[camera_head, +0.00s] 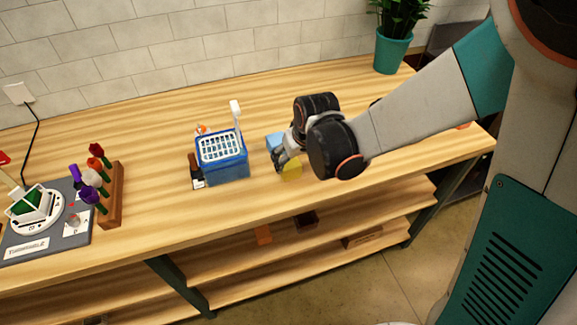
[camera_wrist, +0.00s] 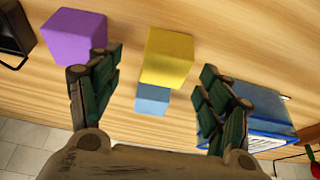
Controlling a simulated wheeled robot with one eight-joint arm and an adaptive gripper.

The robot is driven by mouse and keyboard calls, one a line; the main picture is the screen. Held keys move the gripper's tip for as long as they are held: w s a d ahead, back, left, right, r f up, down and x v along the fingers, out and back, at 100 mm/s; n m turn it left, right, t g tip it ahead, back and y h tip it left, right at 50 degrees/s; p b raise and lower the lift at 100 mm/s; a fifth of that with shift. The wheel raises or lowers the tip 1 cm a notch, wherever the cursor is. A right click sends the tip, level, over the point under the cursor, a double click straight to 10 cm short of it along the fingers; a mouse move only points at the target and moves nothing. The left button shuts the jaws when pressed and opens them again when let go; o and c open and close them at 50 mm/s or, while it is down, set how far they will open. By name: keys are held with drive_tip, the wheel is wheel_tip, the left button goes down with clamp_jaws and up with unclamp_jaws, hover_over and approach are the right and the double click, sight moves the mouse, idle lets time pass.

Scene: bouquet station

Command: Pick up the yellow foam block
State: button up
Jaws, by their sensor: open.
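The yellow foam block (camera_wrist: 169,56) lies on the wooden table, and in the wrist view it sits between and slightly beyond my fingertips. It also shows in the head view (camera_head: 292,171), partly hidden by my gripper. My gripper (camera_head: 284,160) is open and points down close to the block. In the wrist view my gripper (camera_wrist: 161,68) has a finger on each side of the yellow block, with gaps, and holds nothing. I cannot tell the exact height of the fingertips above the table.
A light blue block (camera_wrist: 152,101) is right beside the yellow one. A purple block (camera_wrist: 72,37) lies near the left finger. A blue basket (camera_head: 224,170) stands close by to the left, also near the right finger (camera_wrist: 262,122). A flower rack (camera_head: 114,198) is farther left.

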sight(290, 163)
drive_tip(key=shift+a+b+x, duration=0.2)
drive_tip(key=shift+b+x, duration=0.6)
drive_tip(key=shift+x, duration=0.6)
drive_tip(key=shift+a+b+x, duration=0.2)
drive_tip(key=shift+b+x, duration=0.6)
drive_tip(key=shift+x, duration=0.55)
drive_tip(key=shift+r, duration=0.1)
drive_tip(key=c, duration=0.8)
